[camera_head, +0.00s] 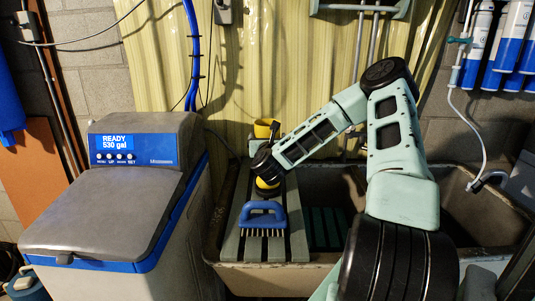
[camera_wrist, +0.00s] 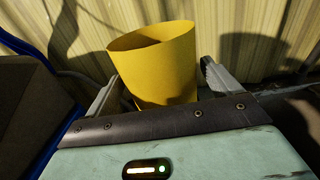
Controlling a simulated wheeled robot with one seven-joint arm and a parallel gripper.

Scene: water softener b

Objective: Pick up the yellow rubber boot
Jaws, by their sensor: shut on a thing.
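The yellow rubber boot shows in the head view as its yellow upper end (camera_head: 265,129) above my wrist and a yellow patch (camera_head: 267,184) below it. My wrist hides its middle. In the wrist view the boot's open shaft (camera_wrist: 155,65) stands between my two grey fingers. My gripper (camera_wrist: 158,84) is shut on the boot, with one finger on each side of the shaft. The boot is roughly upright over the grey slatted board (camera_head: 298,228). I cannot tell whether its sole touches the slats.
A blue scrub brush (camera_head: 264,218) lies on the slats just in front of the boot. The slats lie across the left part of a utility sink (camera_head: 325,186). A grey water softener (camera_head: 110,205) stands close on the left. A corrugated yellow panel (camera_head: 262,60) is behind.

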